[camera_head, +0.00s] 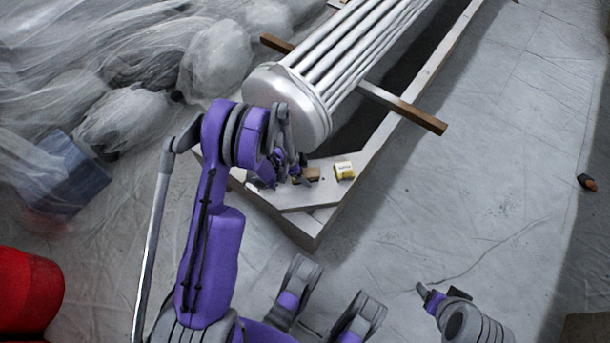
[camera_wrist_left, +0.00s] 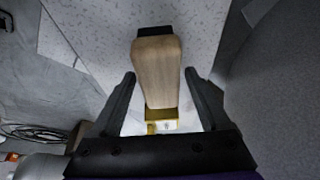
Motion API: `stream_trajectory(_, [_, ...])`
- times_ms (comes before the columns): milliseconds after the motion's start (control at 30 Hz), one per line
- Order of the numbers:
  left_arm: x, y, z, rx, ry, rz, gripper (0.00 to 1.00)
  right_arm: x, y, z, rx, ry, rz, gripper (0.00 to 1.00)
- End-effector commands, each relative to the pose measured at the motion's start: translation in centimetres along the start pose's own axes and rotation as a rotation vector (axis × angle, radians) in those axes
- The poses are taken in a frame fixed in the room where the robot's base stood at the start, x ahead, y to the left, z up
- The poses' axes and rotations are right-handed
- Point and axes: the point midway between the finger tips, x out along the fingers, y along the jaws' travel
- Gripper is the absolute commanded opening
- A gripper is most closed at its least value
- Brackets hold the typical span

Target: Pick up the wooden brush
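The wooden brush (camera_wrist_left: 156,78) shows in the left wrist view as a pale brown wooden block with a dark end at the top. It lies on a light speckled board. In the head view a small brown part of it (camera_head: 314,174) shows beside my left gripper (camera_head: 302,176); the rest is hidden by the gripper. In the left wrist view my left gripper (camera_wrist_left: 159,74) is open, with one finger on each side of the brush and narrow gaps between. My right gripper (camera_head: 431,293) is low at the right in the head view, away from the brush; its finger opening is unclear.
A small yellow-and-white can (camera_head: 345,171) stands right of the brush on the board (camera_head: 312,198). A large ribbed metal cylinder (camera_head: 352,50) rises just behind, with a wooden bar (camera_head: 420,117) across the frame. Plastic-covered items lie left. The floor at right is mostly clear.

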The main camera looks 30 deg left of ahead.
Motion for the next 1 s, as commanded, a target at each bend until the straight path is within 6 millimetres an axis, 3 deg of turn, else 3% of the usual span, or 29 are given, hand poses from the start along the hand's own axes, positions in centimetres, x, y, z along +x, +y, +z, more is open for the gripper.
stream_trajectory(67, [0.0,0.0,0.0,0.0,0.0,0.0,0.63,0.0,0.0,0.0,0.0,0.0,0.0,0.7])
stream_trajectory(400, [0.0,0.0,0.0,0.0,0.0,0.0,0.02,0.0,0.0,0.0,0.0,0.0,0.0,0.7])
stream_trajectory(767, [-0.7,0.0,-0.3,0.0,0.0,0.0,0.0,0.0,0.0,0.0,0.0,0.0,0.0,0.7])
stream_trajectory(1000, [-5.2,0.1,-2.1,0.0,0.0,0.0,0.0,-1.2,0.0,-0.2,0.0,-0.001,0.0,0.7])
